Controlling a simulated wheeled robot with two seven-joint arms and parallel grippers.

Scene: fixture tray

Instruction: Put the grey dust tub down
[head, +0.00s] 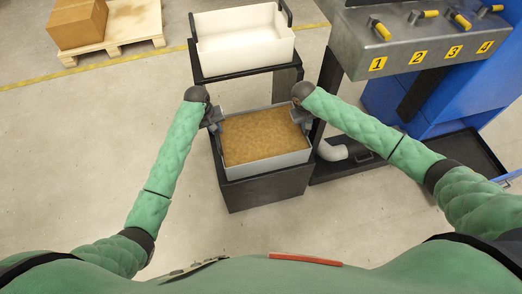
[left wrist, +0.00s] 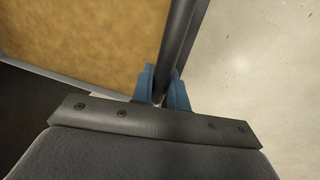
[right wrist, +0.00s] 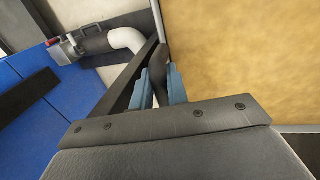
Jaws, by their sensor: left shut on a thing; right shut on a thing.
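The grey dust tub (head: 268,165) is full of brown dust and sits low between my two arms, at the black stand (head: 265,190). I cannot tell whether its base touches the stand. My left gripper (head: 212,120) is shut on the dark handle at the tub's left side; the left wrist view shows the blue fingertips (left wrist: 163,90) around the handle bar (left wrist: 180,40). My right gripper (head: 302,116) is shut on the handle at the right side; the right wrist view shows its fingertips (right wrist: 160,85) around that bar. The tub looks about level.
A white empty tub (head: 245,42) with dark handles stands on a higher black shelf behind. To the right is a grey machine (head: 420,45) with numbered yellow-handled valves and a white pipe elbow (head: 332,151). A cardboard box (head: 77,22) sits on a pallet (head: 130,25). Floor at left is clear.

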